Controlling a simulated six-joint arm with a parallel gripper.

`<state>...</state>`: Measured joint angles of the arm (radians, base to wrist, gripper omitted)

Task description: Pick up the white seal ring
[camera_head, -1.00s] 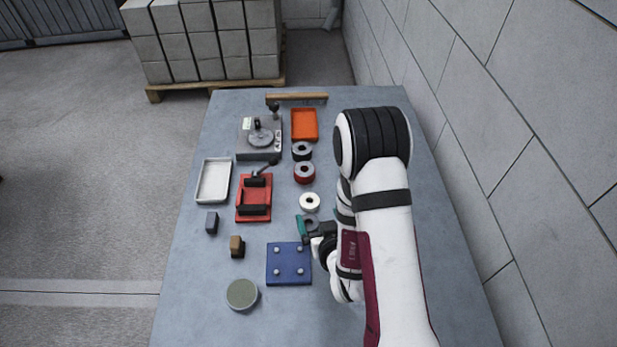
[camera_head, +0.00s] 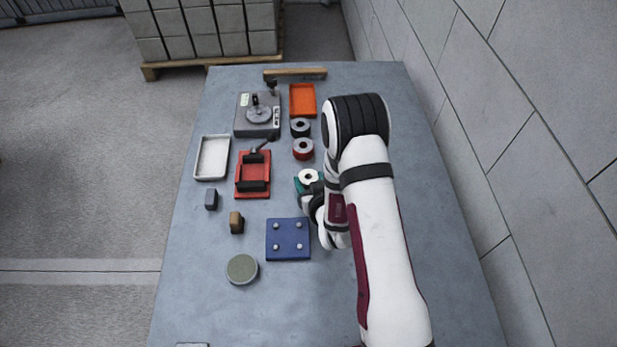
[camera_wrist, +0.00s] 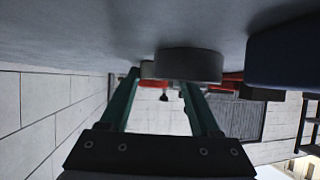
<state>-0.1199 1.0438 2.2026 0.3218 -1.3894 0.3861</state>
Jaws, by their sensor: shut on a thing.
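The white seal ring (camera_head: 308,177) lies flat on the grey table, at the near end of a column of rings. My gripper (camera_head: 308,183) reaches it low from the near side, and a green finger shows along its left edge. In the wrist view, my gripper's two green fingers (camera_wrist: 160,78) straddle a pale ring edge (camera_wrist: 147,69), shut on what appears to be the white ring. A grey ring (camera_wrist: 188,65) stands nearer the wrist camera and hides the right fingertip and part of the held ring. The head view hides most of the grip.
Beyond are a red ring (camera_head: 303,149), a dark ring (camera_head: 300,127) and an orange tray (camera_head: 302,100). A red fixture (camera_head: 253,174) is left. A blue plate with pegs (camera_head: 288,240) is close on the near side. The wall (camera_head: 480,120) runs along the right.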

